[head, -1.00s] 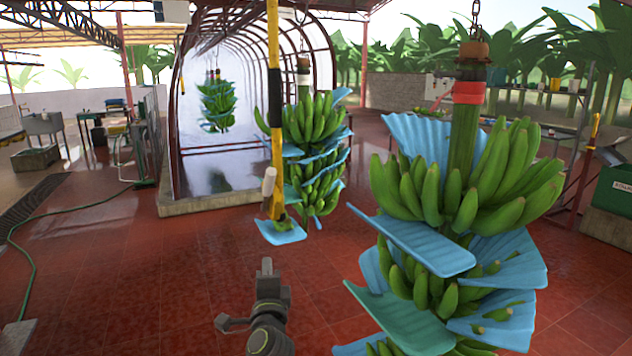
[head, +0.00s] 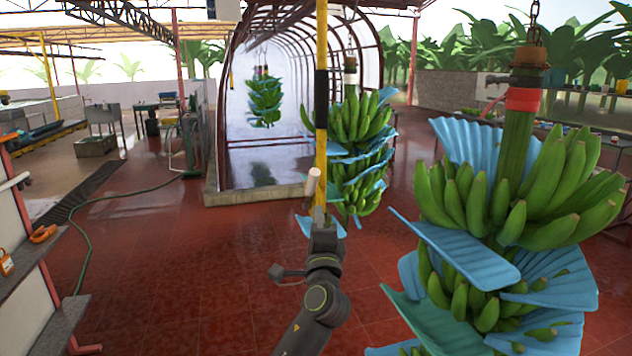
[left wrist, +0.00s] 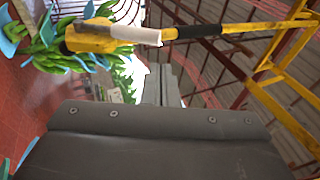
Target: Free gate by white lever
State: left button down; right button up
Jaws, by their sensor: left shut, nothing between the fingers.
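A yellow and black bar (head: 321,100) hangs down in the middle of the head view. A short white lever (head: 313,184) sticks out near its lower end. My left gripper (head: 322,216) is just below the lever and seems close to it; I cannot tell whether they touch. In the left wrist view the bar's yellow end (left wrist: 92,38) and the white lever (left wrist: 137,35) lie above the fingers (left wrist: 161,76), with a visible gap. The fingers are shut with nothing between them. My right gripper is not in view.
A large banana bunch (head: 505,200) with blue sheets hangs at the right, near my left arm. Another bunch (head: 350,150) hangs behind the bar. A shelf rack (head: 40,260) stands at the left edge. The red floor at centre left is clear apart from a green hose (head: 85,240).

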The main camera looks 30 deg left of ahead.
aim_at(315, 175)
pick_arm(q)
jog(key=p+x, duration=0.3)
jog(key=x, duration=0.6)
jog(key=shift+r, duration=0.1)
jog(key=shift+w+a+r, duration=0.15)
jog(key=shift+w+a, duration=0.25)
jog(key=shift+w, duration=0.15)
